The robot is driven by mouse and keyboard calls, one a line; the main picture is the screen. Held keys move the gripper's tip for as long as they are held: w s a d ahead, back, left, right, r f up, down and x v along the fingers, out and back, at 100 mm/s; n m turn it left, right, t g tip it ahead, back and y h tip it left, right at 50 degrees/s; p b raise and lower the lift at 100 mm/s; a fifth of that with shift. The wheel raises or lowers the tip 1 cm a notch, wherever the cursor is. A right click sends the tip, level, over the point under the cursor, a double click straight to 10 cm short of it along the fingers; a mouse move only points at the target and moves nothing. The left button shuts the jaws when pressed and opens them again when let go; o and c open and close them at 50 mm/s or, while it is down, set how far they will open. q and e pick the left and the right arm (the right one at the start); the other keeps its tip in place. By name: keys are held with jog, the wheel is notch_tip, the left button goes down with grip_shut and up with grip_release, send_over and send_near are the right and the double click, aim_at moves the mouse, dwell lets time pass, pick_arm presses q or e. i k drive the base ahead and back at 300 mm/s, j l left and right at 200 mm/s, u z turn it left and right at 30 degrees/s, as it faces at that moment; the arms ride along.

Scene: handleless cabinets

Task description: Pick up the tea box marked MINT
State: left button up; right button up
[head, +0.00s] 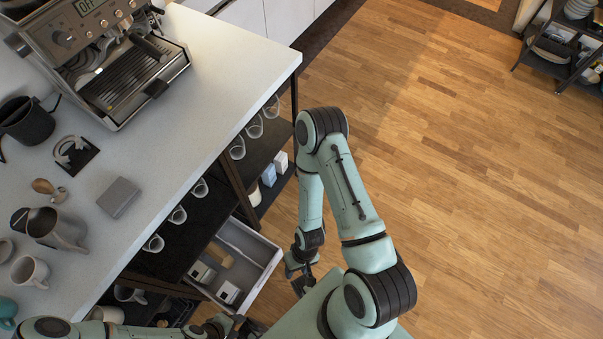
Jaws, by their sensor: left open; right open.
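No label reading MINT is legible in the head view. An open drawer (262,262) under the counter holds two small boxes with pale and dark faces, a nearer box (229,293) and a farther box (203,272). A tan item (219,255) lies behind them. I cannot tell whether either box is the mint one. My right gripper (302,284) is open, just right of the drawer's front, holding nothing that I can see. My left gripper (240,326) is open at the bottom edge, just below the drawer, partly cut off.
More small boxes (275,169) stand on a lower shelf beside glasses. The counter (150,165) carries an espresso machine (100,50), a pitcher (50,228), mugs and a grey block (118,197). The wooden floor (460,170) to the right is open, with a dark shelf cart (560,45) far right.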

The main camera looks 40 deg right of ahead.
aim_at(269, 177)
jog(key=z, duration=1.05)
jog(key=i+l, duration=0.25)
jog(key=i+l+u, duration=0.1)
jog(key=i+l, duration=0.2)
jog(key=l, duration=0.2)
jog(key=i+l, duration=0.25)
jog(key=l, duration=0.15)
jog(key=i+l+u, duration=0.1)
jog(key=u, duration=1.8)
